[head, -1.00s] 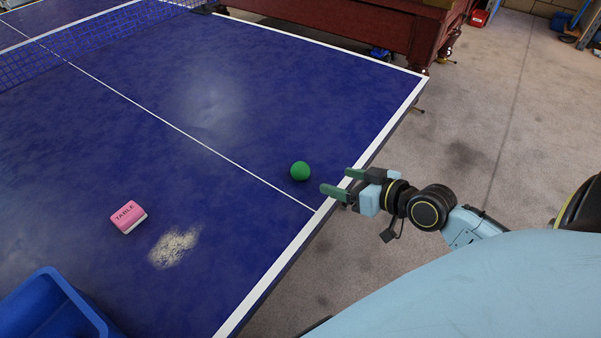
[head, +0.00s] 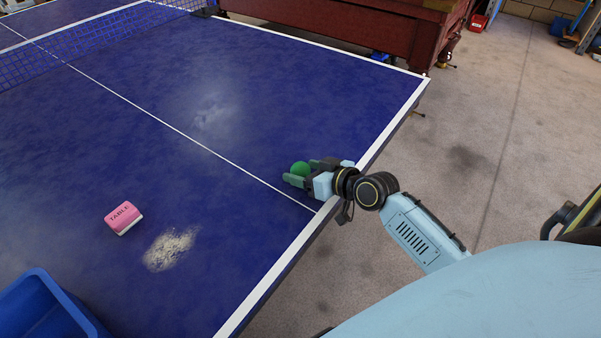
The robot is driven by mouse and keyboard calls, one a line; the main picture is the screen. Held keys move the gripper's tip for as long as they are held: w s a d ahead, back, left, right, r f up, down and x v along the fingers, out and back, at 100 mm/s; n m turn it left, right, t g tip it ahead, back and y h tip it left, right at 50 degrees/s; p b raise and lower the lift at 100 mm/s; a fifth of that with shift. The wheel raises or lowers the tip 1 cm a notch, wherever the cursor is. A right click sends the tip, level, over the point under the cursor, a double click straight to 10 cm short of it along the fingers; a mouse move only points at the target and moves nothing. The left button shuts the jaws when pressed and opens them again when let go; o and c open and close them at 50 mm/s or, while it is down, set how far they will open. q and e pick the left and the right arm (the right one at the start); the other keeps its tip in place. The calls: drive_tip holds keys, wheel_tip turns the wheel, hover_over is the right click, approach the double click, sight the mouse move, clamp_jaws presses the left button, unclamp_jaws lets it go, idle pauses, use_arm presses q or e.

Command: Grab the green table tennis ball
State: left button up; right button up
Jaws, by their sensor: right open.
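The green table tennis ball (head: 300,169) rests on the blue table tennis table (head: 200,110) near its right edge. My right gripper (head: 299,173) reaches in over the table's white edge line from the right. Its green fingers are open, with the ball between or just behind them; the nearer finger hides the ball's lower part. I cannot tell whether either finger touches the ball. My left gripper is out of view.
A pink block marked TABLE (head: 123,217) and a pale powdery patch (head: 170,249) lie to the left. A blue bin (head: 42,303) stands at the lower left. The net (head: 90,48) crosses the far left. A dark red wooden table (head: 345,28) stands behind.

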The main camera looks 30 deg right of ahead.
drive_tip(key=shift+c, duration=0.2)
drive_tip(key=c, duration=1)
